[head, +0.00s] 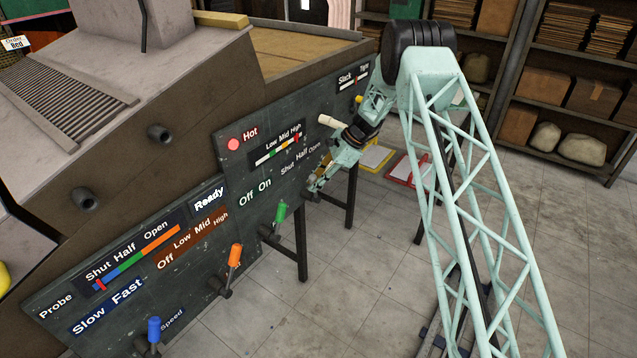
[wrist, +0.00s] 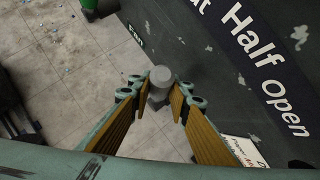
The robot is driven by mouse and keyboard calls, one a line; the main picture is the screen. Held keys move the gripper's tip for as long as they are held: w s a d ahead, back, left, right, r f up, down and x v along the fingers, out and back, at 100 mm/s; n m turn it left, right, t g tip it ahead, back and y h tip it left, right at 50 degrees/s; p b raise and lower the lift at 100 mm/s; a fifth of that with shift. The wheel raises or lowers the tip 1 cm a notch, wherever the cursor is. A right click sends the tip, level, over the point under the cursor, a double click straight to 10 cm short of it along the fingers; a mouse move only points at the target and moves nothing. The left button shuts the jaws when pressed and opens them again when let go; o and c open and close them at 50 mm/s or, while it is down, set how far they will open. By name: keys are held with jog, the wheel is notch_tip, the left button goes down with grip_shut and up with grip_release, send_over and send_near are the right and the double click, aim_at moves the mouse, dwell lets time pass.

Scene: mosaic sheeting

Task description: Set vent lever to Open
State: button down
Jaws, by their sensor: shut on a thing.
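The vent lever's label (head: 300,159) reads Shut, Half, Open on the dark panel; its words Half and Open show in the wrist view (wrist: 262,65). A grey round-ended lever knob (wrist: 160,76) stands out below this label. My gripper (wrist: 163,95) is shut on the knob, one finger on each side. In the head view my gripper (head: 315,186) is low at the panel's right part and hides the lever. The knob appears roughly level with Half, but its exact setting cannot be told.
A green lever (head: 280,212), an orange lever (head: 235,256) and a blue lever (head: 154,328) stand along the panel to the left. A pale knob (head: 327,120) juts out above my gripper. A table leg (head: 351,197) stands behind. Floor in front is clear.

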jog(key=c, duration=2.4)
grip_release()
jog(key=shift+v, duration=6.05)
jog(key=shift+w, duration=0.1)
jog(key=shift+c, duration=0.8)
